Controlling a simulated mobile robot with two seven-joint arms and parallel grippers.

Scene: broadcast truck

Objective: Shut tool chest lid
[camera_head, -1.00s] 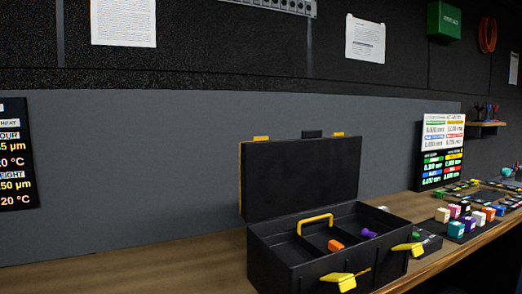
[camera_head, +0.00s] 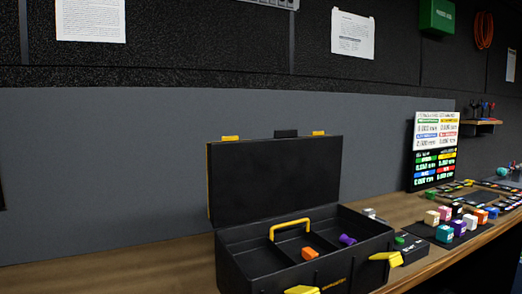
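The black tool chest (camera_head: 350,269) stands on the wooden bench with its lid (camera_head: 275,181) raised upright at the back. The lid has two yellow pieces and a dark latch along its top edge. A yellow handle (camera_head: 302,223) shows inside, with an orange block (camera_head: 309,253) and a purple piece (camera_head: 347,240) in the compartments. Two yellow latches are on the front: one at the right (camera_head: 385,258) and one at the lower edge (camera_head: 301,290), partly cut off. Neither of my grippers shows in the head view.
The wooden bench (camera_head: 110,276) is clear to the left of the chest. To its right are a small dark box (camera_head: 411,249), several colored cubes on a dark mat (camera_head: 447,243), and an upright label board (camera_head: 434,150). A grey panel (camera_head: 100,170) rises behind the bench.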

